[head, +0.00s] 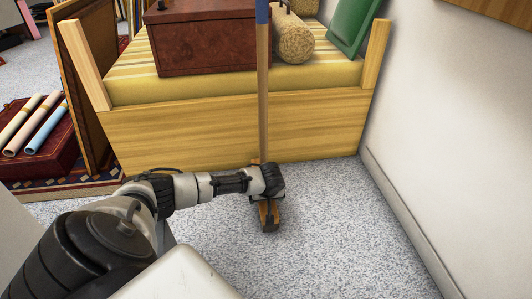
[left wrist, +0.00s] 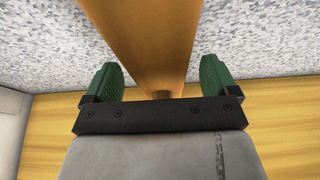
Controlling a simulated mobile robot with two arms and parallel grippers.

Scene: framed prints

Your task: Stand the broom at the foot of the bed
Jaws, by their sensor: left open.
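The broom (head: 262,110) stands about upright in front of the bed's wooden footboard (head: 190,135). Its tan handle has a blue section (head: 262,12) at the top edge of the head view. Its lower end shows at the floor just below my left gripper (head: 268,180), which hides part of it. In the left wrist view, a brown wooden part of the broom (left wrist: 145,40) lies between the two green finger pads of my open left gripper (left wrist: 160,82). My right gripper is not in view.
A dark red box (head: 210,42), a woven roll (head: 293,42) and a green item (head: 353,25) lie on the yellow striped bed. A framed board (head: 82,75) leans at the left, beside rolled prints (head: 32,125). A white wall (head: 450,120) bounds the right. Speckled floor (head: 335,230) is clear.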

